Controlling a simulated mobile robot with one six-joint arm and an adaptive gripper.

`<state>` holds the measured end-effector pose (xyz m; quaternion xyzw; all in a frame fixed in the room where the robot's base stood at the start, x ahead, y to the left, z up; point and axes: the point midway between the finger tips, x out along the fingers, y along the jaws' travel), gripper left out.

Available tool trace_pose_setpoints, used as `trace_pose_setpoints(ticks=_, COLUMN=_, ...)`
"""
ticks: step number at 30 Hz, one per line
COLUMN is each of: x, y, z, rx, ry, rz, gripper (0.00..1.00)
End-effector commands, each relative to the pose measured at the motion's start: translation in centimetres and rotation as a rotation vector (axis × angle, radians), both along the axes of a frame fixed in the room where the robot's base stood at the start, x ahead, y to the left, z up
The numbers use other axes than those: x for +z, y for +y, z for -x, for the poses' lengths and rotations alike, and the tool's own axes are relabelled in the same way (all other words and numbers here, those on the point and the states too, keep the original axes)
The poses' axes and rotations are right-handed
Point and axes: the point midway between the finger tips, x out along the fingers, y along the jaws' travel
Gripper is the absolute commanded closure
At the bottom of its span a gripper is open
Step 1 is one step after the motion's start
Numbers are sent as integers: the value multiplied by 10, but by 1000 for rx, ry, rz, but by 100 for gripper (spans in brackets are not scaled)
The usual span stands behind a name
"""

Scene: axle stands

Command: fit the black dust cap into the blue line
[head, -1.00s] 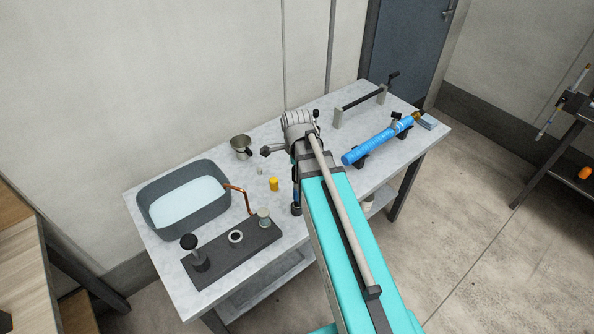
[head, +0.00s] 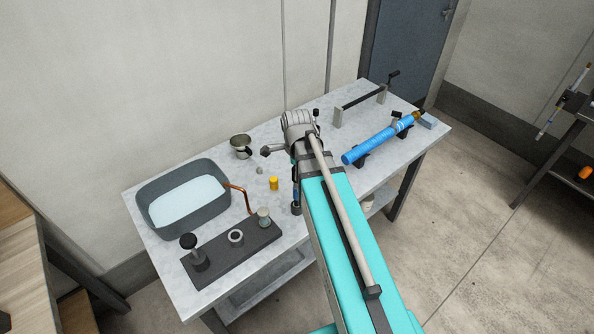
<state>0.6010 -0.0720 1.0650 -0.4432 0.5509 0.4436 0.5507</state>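A long blue tube (head: 376,145), which may be the blue line, lies across dark supports at the right of the grey workbench (head: 330,215). Its far end carries a brass-coloured part. I cannot pick out the black dust cap for certain. A black round knob (head: 189,241) stands on a stem on the dark plate at the front left, and a pale ring with a dark centre (head: 236,237) sits beside it. My teal arm crosses the middle of the bench. It hides my gripper's fingers, so whether they hold anything does not show.
A grey basin (head: 185,219) with pale liquid stands at the left, with a copper pipe (head: 245,196) beside it. A metal mug (head: 240,146), a small grey piece (head: 259,170) and a yellow cylinder (head: 273,183) stand left of my arm. A black bar on posts (head: 364,97) stands at the back right.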

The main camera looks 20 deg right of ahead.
Motion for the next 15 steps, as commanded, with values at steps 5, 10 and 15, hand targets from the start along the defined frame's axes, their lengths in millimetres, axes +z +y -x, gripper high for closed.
trace_pose_setpoints(ticks=5, x=-4, y=0, z=0, rx=0, ry=0, rz=0, gripper=99)
trace_pose_setpoints(ticks=10, x=-7, y=0, z=0, rx=0, ry=0, rz=0, gripper=99)
trace_pose_setpoints(ticks=15, x=-10, y=0, z=0, rx=0, ry=0, rz=0, gripper=99)
